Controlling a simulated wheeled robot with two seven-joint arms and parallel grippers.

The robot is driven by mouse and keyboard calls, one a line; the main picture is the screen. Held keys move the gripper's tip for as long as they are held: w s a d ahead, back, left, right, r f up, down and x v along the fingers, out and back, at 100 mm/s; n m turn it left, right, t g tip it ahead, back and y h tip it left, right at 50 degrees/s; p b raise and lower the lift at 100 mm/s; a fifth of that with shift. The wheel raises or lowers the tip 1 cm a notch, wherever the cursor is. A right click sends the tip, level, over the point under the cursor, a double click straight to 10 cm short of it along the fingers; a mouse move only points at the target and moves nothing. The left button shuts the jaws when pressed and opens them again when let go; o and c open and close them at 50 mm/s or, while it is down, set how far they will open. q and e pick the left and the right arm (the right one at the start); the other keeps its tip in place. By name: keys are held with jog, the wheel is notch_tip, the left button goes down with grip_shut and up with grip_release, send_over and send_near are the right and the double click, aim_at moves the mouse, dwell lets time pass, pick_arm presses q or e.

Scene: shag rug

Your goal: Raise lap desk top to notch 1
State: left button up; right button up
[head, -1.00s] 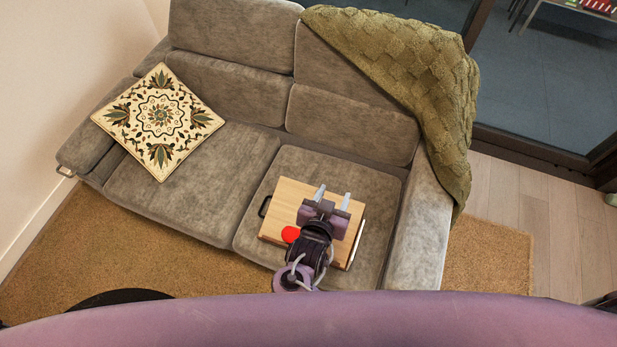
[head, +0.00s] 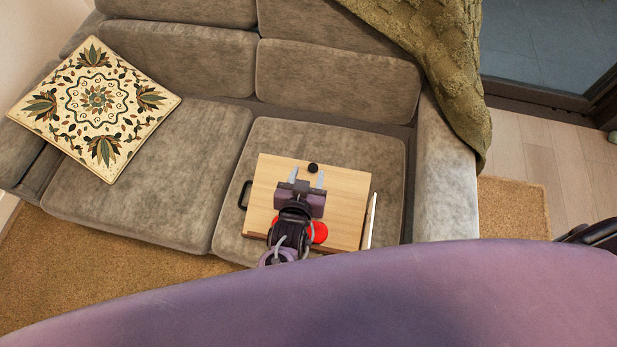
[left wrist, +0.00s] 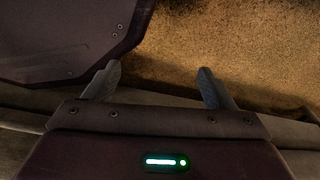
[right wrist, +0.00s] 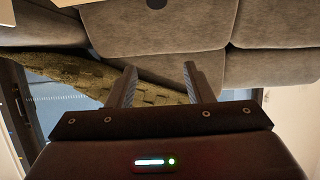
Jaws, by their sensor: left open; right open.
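The lap desk (head: 345,200) lies on the right sofa seat, its light wooden top looking flat. It has a black handle (head: 245,195) at its left side and a black knob (head: 313,168) near its far edge. A red disc (head: 319,232) shows on the near part, partly behind my right arm. My right gripper (head: 308,176) is open and empty, over the desk in the head view with its fingertips near the knob; contact cannot be told. It also shows in the right wrist view (right wrist: 160,68). My left gripper (left wrist: 159,70) is open and empty above the rug.
The grey sofa (head: 150,165) carries a patterned cushion (head: 97,100) at left and a green blanket (head: 455,70) over its right arm. A thin white piece (head: 370,220) stands along the desk's right edge. The brown rug (head: 120,265) is clear in front.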

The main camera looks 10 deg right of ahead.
jog(key=b, duration=0.4)
send_near(313, 168)
jog(key=shift+w+d+f, duration=0.25)
jog(key=shift+w+f, duration=0.05)
jog(key=shift+w, duration=0.35)
jog(key=b+x, duration=0.1)
jog(key=x, duration=0.5)
jog(key=shift+w, duration=0.15)
pick_arm(q)
jog(key=shift+w+d+f, duration=0.15)
jog(key=shift+w+f, duration=0.8)
jog(key=shift+f, duration=0.15)
jog(key=shift+w+d+f, duration=0.15)
jog(key=shift+w+f, duration=0.75)
jog(key=shift+f, duration=0.2)
pick_arm(e)
jog(key=shift+w+d+f, duration=0.25)
jog(key=shift+w+d, duration=0.05)
jog(key=shift+w, duration=0.3)
pick_arm(q)
jog(key=shift+s, duration=0.15)
pick_arm(e)
grip_shut()
